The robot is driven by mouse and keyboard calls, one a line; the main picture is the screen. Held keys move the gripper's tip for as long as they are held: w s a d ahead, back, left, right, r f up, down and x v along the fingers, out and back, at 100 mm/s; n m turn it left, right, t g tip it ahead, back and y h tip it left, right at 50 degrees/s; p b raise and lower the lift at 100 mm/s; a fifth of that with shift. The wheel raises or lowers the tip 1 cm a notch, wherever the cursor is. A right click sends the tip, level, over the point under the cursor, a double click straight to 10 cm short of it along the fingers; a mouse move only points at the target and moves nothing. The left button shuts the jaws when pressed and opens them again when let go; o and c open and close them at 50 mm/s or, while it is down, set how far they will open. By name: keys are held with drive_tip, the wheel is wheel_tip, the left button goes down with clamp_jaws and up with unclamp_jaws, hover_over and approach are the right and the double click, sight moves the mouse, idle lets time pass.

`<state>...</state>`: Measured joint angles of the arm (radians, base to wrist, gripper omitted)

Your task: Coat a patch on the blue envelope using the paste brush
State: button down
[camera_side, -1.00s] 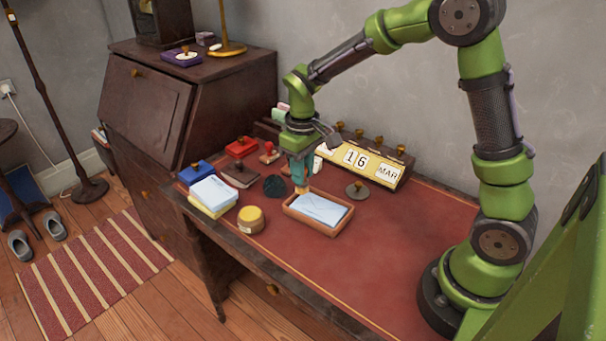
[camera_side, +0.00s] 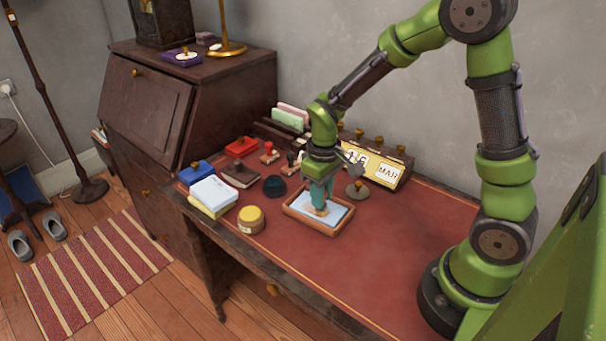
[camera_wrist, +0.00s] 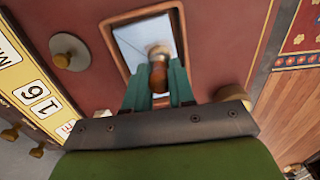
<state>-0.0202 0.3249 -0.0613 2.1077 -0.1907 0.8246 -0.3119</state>
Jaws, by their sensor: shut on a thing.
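The pale blue envelope (camera_side: 336,215) lies in a shallow tan tray (camera_side: 305,225) on the red desk top; both also show in the wrist view, the envelope (camera_wrist: 130,40) inside the tray rim (camera_wrist: 108,40). My gripper (camera_side: 318,192) points down over the tray. In the wrist view my gripper (camera_wrist: 158,92) is shut on the brush (camera_wrist: 158,76), which has a brown-orange handle and a pale lower end. The brush's lower end is over the envelope, close to its surface; I cannot tell whether it touches. My fingers hide part of the envelope.
A round tan pot with a yellow top (camera_side: 251,216) stands left of the tray. A calendar stand (camera_side: 385,167) is at the back. The desk's right side is clear.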

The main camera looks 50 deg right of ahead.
drive_tip(key=shift+s+d, duration=0.1)
drive_tip(key=shift+s, duration=0.75)
drive_tip(key=shift+w+a, duration=0.2)
drive_tip(key=shift+w, duration=1.55)
drive_tip(key=shift+w+a, duration=0.2)
drive_tip(key=shift+w, duration=1.5)
wheel_tip(320, 180, up, 8)
